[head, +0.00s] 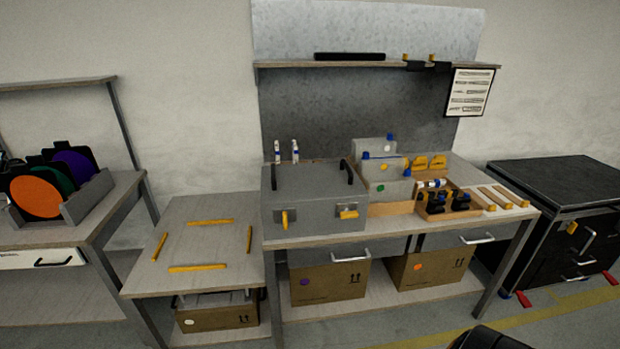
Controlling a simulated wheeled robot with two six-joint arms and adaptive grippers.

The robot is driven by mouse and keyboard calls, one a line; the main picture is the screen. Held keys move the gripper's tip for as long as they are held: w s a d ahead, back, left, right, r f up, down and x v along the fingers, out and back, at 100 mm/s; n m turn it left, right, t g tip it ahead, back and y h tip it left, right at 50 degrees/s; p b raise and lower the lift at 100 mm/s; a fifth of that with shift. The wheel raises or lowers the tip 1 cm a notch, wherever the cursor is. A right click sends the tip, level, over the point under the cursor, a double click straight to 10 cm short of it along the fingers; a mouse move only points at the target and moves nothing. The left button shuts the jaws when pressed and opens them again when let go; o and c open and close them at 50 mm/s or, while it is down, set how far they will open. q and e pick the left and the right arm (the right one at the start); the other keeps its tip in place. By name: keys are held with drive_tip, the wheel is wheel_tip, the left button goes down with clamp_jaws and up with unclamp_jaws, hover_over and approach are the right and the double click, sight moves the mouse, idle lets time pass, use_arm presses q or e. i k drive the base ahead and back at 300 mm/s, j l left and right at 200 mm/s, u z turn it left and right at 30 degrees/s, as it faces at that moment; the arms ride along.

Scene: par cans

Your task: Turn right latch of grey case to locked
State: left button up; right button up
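The grey case (318,187) sits closed at the left end of the workbench in the head view, with two black handles on its lid. Its right latch (348,214) is a yellow lever on the front face, lying about level. Its left latch (284,220) is a yellow lever hanging about upright.
The workbench (400,229) also carries small grey boxes (386,167) and a wooden tray (431,211) right of the case. A low table (209,245) with yellow strips stands left. A black cabinet (548,185) stands right. The case's front is unobstructed.

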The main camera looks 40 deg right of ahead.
sight(346, 214)
drive_tip(key=l+z, duration=0.1)
drive_tip(key=z, duration=1.45)
